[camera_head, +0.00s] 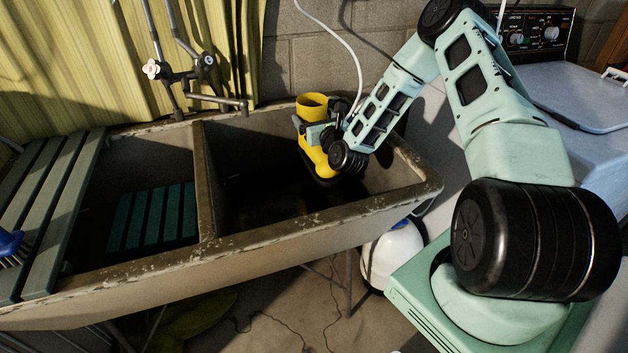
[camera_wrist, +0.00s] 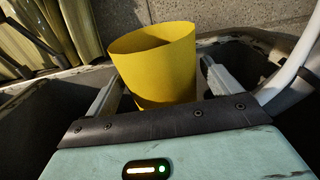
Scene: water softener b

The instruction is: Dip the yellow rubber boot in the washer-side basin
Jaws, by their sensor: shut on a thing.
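The yellow rubber boot (camera_head: 312,108) is upright inside the right-hand basin (camera_head: 262,165) of the double sink, the one beside the washer. Its shaft opening reaches about the height of the back rim, and its lower part is down in the basin. My gripper (camera_head: 318,133) is shut on the boot's shaft. In the wrist view the yellow shaft (camera_wrist: 158,62) stands between the two fingers of my gripper (camera_wrist: 160,88). The basin's dark floor is hard to see, so I cannot tell whether the sole touches it or any water.
A divider (camera_head: 205,185) separates the left basin, which holds a green slatted rack (camera_head: 155,218). Green slats (camera_head: 50,200) and a blue brush (camera_head: 12,245) lie at far left. The faucet (camera_head: 215,100) is behind the divider. The washer (camera_head: 570,95) stands right; a white hose (camera_head: 350,50) hangs behind.

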